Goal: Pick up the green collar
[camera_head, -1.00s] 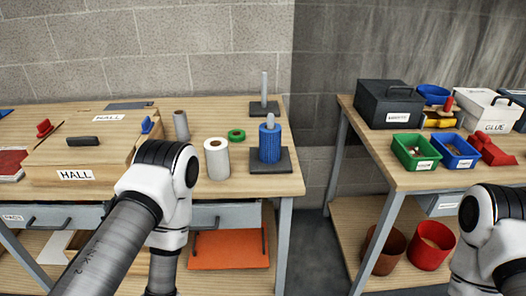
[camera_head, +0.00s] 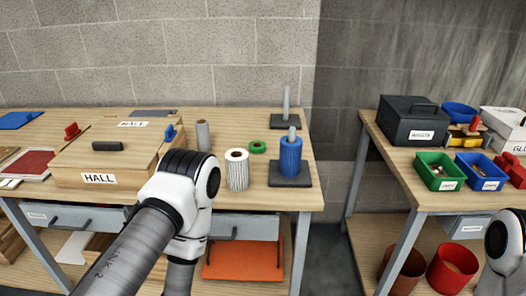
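The green collar (camera_head: 257,147) is a small ring lying flat on the left wooden table. It sits between a white roll (camera_head: 237,170) with a dark centre and a blue cylinder (camera_head: 291,157) standing on a dark square base with a peg. Nothing holds it. My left arm comes in from the lower left and bends down in front of the table edge; its gripper is below the picture. My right arm shows only in part at the right edge, and its gripper is out of view.
A wooden box marked HALL (camera_head: 98,179) stands on the left table, with a grey cylinder (camera_head: 203,135) beside it. An empty peg stand (camera_head: 286,115) is behind the blue cylinder. A gap separates this table from the right table, which carries a black box (camera_head: 408,122) and bins.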

